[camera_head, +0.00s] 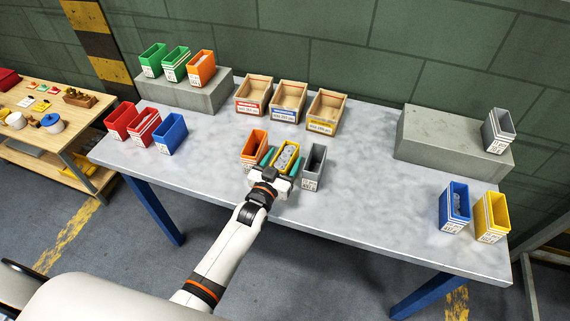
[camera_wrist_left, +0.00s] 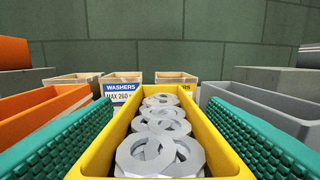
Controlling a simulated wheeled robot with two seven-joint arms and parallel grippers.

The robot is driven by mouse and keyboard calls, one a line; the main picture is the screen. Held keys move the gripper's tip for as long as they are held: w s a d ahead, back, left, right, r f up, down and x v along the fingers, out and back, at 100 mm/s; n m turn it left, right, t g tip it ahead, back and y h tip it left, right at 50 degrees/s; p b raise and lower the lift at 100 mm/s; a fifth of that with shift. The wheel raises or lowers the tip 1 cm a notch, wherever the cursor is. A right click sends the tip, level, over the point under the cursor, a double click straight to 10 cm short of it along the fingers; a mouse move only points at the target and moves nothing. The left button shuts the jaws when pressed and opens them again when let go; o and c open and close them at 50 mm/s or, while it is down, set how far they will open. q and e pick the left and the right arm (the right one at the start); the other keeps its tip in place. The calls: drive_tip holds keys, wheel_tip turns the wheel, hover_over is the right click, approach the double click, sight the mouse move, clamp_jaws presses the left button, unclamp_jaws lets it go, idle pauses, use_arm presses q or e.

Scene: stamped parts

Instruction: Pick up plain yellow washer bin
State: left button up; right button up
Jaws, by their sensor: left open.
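A yellow bin (camera_head: 297,151) filled with grey washers stands in the middle of the table. My left gripper (camera_head: 281,162) is open, with a teal finger pad on each side of this bin. In the left wrist view the yellow bin (camera_wrist_left: 217,148) lies between the two pads, with a pile of flat washers (camera_wrist_left: 158,138) inside. Whether the pads touch its walls cannot be told. Its front is mostly hidden by the gripper. A second yellow bin (camera_head: 492,216) with striped marking stands at the right end of the table. My right gripper is not in view.
An orange bin (camera_head: 254,143) stands close on the left and a grey bin (camera_head: 314,163) close on the right. Wooden boxes (camera_head: 288,96) stand behind. A grey block (camera_head: 440,140) and a blue bin (camera_head: 454,206) are at the right. Table between is clear.

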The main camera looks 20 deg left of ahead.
use_arm(q)
drive_tip(key=shift+c, duration=0.4)
clamp_jaws()
drive_tip(key=shift+r, duration=0.2)
